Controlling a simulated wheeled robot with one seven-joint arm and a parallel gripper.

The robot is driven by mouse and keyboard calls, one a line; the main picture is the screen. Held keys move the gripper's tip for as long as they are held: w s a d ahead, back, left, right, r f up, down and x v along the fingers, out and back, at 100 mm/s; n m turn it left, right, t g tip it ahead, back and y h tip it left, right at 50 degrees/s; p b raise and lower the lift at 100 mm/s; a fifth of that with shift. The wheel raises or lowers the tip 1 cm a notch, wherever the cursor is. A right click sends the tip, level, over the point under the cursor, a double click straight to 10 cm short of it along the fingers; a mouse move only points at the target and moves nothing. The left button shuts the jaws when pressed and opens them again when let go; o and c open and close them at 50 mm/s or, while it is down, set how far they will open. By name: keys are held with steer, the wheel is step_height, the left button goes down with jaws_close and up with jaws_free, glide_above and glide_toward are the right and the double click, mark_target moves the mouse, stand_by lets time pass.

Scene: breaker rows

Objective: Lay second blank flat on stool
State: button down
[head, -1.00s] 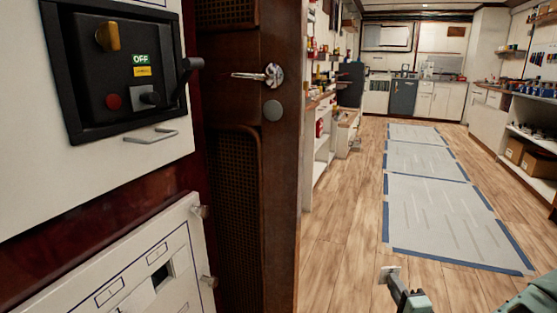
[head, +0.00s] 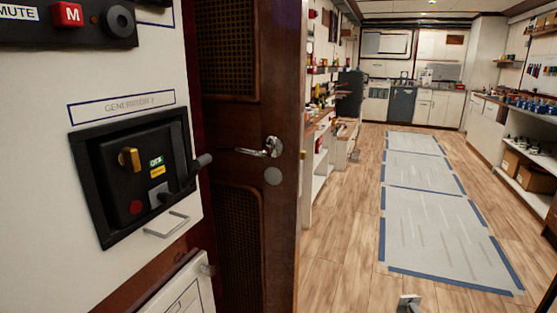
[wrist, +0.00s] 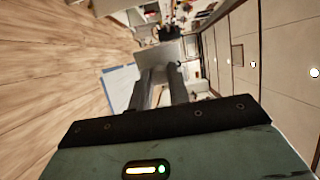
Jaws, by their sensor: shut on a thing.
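In the wrist view the flat grey blank (wrist: 156,50) stands out past the fingertips of my gripper (wrist: 163,75). My gripper is shut on it and holds it in the air over the floor. In the head view most of the gripper is below the frame. I cannot pick out a stool in either view.
A breaker panel with a black switch unit (head: 137,178) stands close at left, beside a dark wooden door (head: 250,150). Taped grey sheets (head: 440,235) lie on the wooden floor (head: 345,245). Shelves (head: 530,165) line the right wall. The floor between is open.

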steer(key=s+r+p, duration=0.3)
steer(key=r+p, duration=0.4)
steer(key=r, duration=0.1)
steer(key=shift+s+a+r, duration=0.15)
steer(key=shift+a+r, duration=0.05)
